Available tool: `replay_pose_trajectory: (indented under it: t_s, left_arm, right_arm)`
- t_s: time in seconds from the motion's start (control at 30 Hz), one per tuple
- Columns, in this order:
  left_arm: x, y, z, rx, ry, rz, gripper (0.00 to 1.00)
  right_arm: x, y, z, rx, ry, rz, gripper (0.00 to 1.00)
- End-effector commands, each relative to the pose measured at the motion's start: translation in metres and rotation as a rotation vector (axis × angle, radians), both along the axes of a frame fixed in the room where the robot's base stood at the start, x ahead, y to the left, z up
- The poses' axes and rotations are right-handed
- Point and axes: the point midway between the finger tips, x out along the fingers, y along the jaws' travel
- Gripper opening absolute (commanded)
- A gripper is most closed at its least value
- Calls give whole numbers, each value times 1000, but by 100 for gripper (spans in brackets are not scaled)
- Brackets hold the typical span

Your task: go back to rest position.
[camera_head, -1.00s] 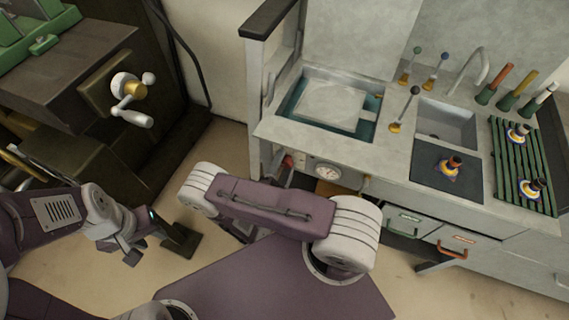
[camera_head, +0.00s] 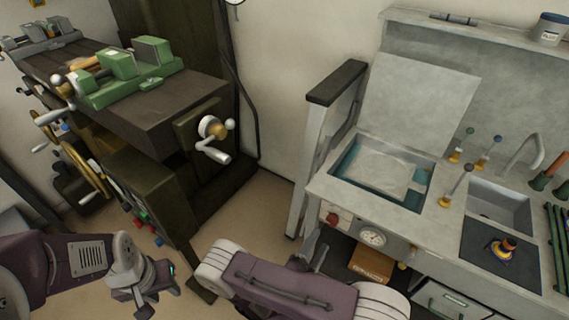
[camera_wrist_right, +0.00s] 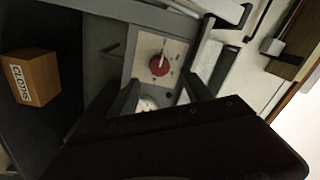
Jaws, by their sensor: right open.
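My left gripper (camera_head: 155,292) is at the lower left of the head view, in front of the dark machine and over the floor. Its fingertips are small and partly turned away, so its opening is unclear. My right gripper (camera_head: 314,250) shows in part beyond my purple right arm, low in front of the sink unit. In the right wrist view the right gripper (camera_wrist_right: 160,92) has its two dark fingers apart, with nothing held between them. The unit's front panel with a red knob (camera_wrist_right: 159,65) and a pale gauge lies beyond the fingers.
The sink unit (camera_head: 322,188) stands at right, with a gauge (camera_head: 372,237) and a box (camera_head: 371,265) below its top. The dark machine (camera_head: 150,115) with a crank stands at left. Floor shows between them.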

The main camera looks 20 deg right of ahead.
Motion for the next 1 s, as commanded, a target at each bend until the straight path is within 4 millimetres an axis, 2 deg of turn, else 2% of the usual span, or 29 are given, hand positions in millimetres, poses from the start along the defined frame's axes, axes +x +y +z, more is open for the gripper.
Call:
replay_pose_trajectory:
  t_s: [0.1, 0.17, 0.27, 0.3, 0.37, 0.43, 0.5, 0.57, 0.63, 0.7, 0.8, 0.87, 0.97, 1.0]
  left_arm:
    - [0, 0, 2, 0, 0, 0, 36]
    - [0, 0, 9, 0, 0, 0, 36]
    - [0, 0, 25, 0, 0, 0, 36]
    - [0, 0, 32, 0, 0, 0, 36]
    - [0, 0, 43, 0, 0, 0, 36]
    - [0, 0, 54, 0, 0, 0, 36]
    - [0, 0, 66, 0, 0, 0, 36]
    - [0, 0, 75, 0, 0, 0, 36]
    - [0, 0, 85, 0, 0, 0, 36]
    - [0, 0, 92, 0, 0, 0, 36]
    - [0, 0, 101, 0, 0, 0, 36]
    - [0, 0, 105, 0, 0, 0, 36]
    - [0, 0, 109, 0, 0, 0, 36]
    - [0, 0, 108, 0, 0, 0, 36]
  right_arm:
    - [0, -1, 2, 0, 0, -6, 58]
    - [1, -8, 11, 11, -11, -37, 58]
    - [18, -12, 49, 99, -104, -130, 58]
    - [27, -17, 72, 142, -156, -177, 58]
    - [32, -31, 113, 198, -252, -280, 58]
    - [21, -54, 157, 272, -365, -447, 58]
    - [-3, -76, 193, 380, -515, -643, 58]
    - [-31, -88, 215, 493, -680, -825, 58]
    - [-64, -92, 230, 630, -904, -1040, 58]
    - [-91, -84, 235, 755, -1146, -1244, 58]
    - [-112, -58, 235, 903, -1512, -1520, 58]
    - [-116, -38, 234, 967, -1746, -1686, 58]
    - [-106, 3, 231, 1010, -2190, -1996, 58]
    - [-98, 19, 227, -885, 2110, 1897, 58]
